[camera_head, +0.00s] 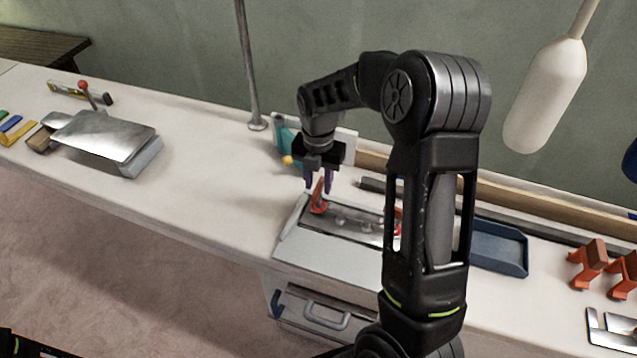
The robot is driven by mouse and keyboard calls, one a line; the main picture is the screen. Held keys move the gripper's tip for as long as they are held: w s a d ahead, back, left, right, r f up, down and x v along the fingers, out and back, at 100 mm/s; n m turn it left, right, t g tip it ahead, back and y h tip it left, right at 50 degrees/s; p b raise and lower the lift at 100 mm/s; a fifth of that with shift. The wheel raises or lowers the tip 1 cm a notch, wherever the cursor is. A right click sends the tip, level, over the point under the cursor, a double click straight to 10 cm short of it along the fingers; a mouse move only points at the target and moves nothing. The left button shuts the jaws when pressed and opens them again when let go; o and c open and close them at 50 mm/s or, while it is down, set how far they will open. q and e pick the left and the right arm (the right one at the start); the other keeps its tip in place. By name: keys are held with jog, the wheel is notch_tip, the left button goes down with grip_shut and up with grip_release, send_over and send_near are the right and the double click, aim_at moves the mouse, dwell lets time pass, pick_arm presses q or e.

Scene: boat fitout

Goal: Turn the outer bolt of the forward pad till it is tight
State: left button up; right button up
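A grey metal plate (345,222) lies on a pale block (325,256) at the bench's front edge. Small rounded shapes, possibly bolt heads, show on the plate, but are too small to tell apart. A red upright piece (318,197) stands at the plate's left end, and another red piece (397,222) is partly behind my arm at its right end. My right gripper (318,184) points down above the left end, fingers apart, with the red upright piece just below and between them in the picture. I cannot tell if they touch. My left gripper is not in view.
A metal-topped block (108,135) with a red-knobbed lever stands at left. A blue tray (498,248) and orange stands (588,264) are at right. A thin post (249,70) rises behind; a white fender (545,95) hangs at upper right.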

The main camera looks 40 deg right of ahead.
jog(key=shift+f, duration=0.65)
grip_shut()
